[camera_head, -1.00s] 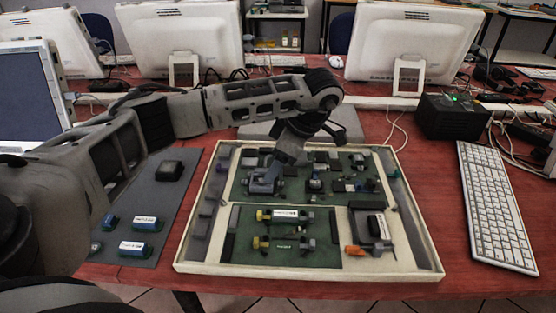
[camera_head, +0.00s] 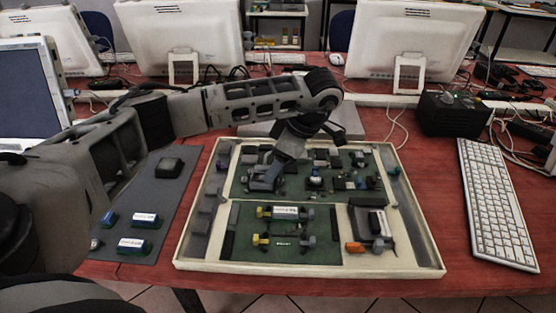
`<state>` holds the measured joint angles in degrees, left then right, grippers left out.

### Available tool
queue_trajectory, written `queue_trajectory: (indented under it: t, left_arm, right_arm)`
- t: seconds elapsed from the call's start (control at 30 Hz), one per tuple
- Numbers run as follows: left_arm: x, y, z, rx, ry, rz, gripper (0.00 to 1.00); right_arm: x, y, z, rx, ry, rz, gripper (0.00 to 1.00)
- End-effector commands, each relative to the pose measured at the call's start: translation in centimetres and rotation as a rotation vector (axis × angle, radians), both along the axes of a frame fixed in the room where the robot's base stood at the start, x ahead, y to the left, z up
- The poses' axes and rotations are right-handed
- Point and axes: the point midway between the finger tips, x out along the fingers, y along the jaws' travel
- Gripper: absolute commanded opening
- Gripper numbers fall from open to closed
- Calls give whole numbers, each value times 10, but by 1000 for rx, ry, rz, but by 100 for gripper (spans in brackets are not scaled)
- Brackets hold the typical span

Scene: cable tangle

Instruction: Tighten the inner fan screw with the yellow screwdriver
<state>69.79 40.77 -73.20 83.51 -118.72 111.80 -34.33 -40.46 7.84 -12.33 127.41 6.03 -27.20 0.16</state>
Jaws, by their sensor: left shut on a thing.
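My left gripper (camera_head: 264,183) reaches down into the upper left part of the shallow cream-rimmed tray (camera_head: 300,268). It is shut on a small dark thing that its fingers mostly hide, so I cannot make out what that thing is. Two yellow-ended tools or parts lie below it in the lower left compartment: the upper yellow-ended part (camera_head: 284,212) has a white label, and the lower yellow-ended part (camera_head: 284,241) lies across green board. I cannot tell whether either is the yellow screwdriver. The inner fan screw is too small to make out. My right gripper is out of view.
An orange-ended part (camera_head: 355,247) lies in the lower right compartment. A dark mat (camera_head: 160,205) with labelled blocks is left of the tray. A white keyboard (camera_head: 495,205) and a black box (camera_head: 452,114) are to the right. Monitors stand behind.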

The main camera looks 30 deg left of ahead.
Motion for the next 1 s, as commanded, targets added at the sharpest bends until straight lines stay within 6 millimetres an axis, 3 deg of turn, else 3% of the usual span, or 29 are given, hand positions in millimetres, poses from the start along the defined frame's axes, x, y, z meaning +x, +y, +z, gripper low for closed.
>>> queue_trajectory:
  t: [0.3,0.67,1.0]
  left_arm:
    - [3,1,0,2,-3,-463,34]
    - [4,0,1,0,-2,-532,34]
    - [6,0,-1,1,-3,-939,34]
  right_arm:
    - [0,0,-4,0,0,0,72]
    - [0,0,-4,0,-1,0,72]
    - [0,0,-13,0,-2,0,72]
